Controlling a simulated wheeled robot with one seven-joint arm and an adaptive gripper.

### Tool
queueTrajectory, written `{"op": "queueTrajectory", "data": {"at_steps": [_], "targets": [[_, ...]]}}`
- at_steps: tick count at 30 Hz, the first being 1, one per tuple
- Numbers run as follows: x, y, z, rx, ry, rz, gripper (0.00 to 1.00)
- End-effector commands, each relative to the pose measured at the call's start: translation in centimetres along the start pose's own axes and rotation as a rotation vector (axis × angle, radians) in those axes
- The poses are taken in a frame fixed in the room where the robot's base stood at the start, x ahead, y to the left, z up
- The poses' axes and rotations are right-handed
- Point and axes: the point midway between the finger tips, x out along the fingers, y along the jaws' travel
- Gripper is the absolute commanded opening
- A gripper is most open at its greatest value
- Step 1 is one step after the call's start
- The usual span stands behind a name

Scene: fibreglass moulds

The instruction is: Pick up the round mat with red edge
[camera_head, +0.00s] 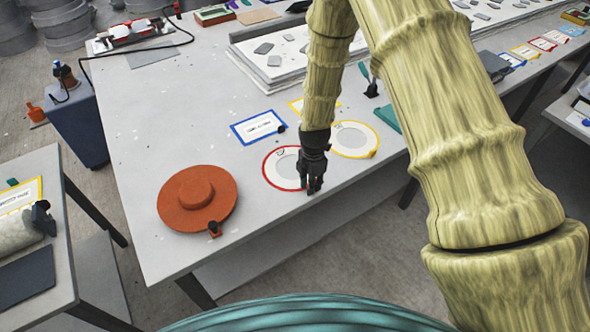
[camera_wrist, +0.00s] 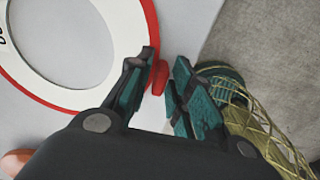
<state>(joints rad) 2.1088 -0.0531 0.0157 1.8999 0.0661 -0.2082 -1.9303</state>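The round mat with red edge (camera_head: 269,177) lies flat on the grey table near its front edge. It has a white ring and a grey middle. In the wrist view the mat (camera_wrist: 125,45) fills the upper left, and a small red tab (camera_wrist: 159,77) sticks out from its rim. My gripper (camera_head: 313,190) points down at the mat's right front rim and hides part of it. In the wrist view my gripper (camera_wrist: 164,72) is open, with the red tab between or just beyond its fingertips. I cannot tell whether the fingers touch it.
An orange hat-shaped mould (camera_head: 170,207) lies to the left on the table. A round mat with yellow edge (camera_head: 369,151) lies close on the right, and a blue-framed card (camera_head: 258,127) behind. The table's front edge is close to my gripper.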

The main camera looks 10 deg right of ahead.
Motion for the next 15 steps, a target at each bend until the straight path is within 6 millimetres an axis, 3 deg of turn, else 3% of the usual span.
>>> {"op": "queueTrajectory", "data": {"at_steps": [3,15], "targets": [[-0.01,0.00,-0.01,0.000,0.000,0.000,0.00],[-0.13,0.02,0.00,0.000,0.000,0.000,0.00]]}}
